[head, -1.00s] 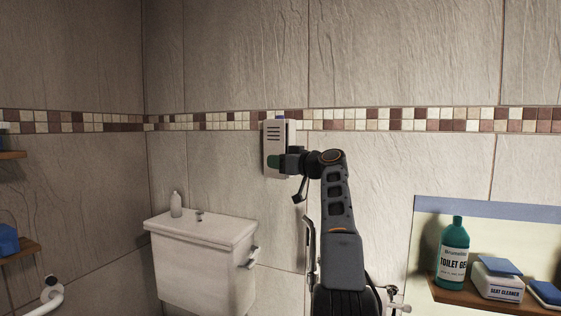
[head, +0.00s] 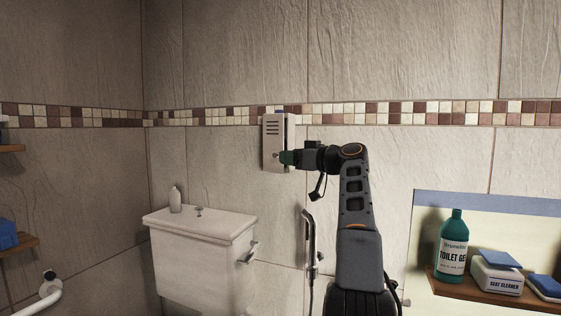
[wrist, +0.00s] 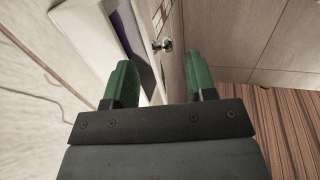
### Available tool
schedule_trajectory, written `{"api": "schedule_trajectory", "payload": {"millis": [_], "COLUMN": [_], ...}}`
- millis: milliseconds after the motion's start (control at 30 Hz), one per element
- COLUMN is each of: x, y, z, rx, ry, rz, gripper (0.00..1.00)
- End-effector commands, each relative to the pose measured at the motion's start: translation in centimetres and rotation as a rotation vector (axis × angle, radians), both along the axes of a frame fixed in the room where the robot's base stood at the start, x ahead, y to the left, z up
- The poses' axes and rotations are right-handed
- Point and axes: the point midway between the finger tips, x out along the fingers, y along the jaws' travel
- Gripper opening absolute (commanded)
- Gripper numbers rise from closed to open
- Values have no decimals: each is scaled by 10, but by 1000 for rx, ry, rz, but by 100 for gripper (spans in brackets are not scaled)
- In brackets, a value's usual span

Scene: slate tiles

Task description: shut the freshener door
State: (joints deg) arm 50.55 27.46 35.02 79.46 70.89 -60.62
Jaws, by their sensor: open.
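The freshener (head: 291,131) is a pale box on the tiled wall, above and right of the toilet cistern. Its slotted door (head: 273,135) stands ajar; a purple part (wrist: 128,28) shows between the door and the white housing (wrist: 85,28) in the wrist view. A small metal knob (wrist: 162,45) is on the door face. My gripper (head: 287,157) is at the lower right of the freshener. Its green fingers are apart and empty in the wrist view (wrist: 158,72), with the knob seen beyond the gap between them. Whether a finger touches the door, I cannot tell.
The cistern (head: 200,238) with a white bottle (head: 176,200) on top stands below left. A hose sprayer (head: 309,240) hangs on the wall below my arm. A shelf (head: 470,288) at right holds a green toilet gel bottle (head: 453,245) and a seat cleaner box (head: 497,275).

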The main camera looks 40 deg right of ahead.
Motion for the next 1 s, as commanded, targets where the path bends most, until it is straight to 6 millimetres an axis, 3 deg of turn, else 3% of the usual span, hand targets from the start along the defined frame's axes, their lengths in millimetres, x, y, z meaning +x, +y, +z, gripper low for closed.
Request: {"api": "schedule_trajectory", "payload": {"millis": [200,433,900,1000], "x": [-43,-71,-82,-81], "y": [-14,-24,-27,-25], "z": [-1,-1,-1,-2], "rx": [0,2,1,5], "ry": [-1,1,1,6], "rz": [-3,-2,0,1], "gripper": [51,51,51,43]}}
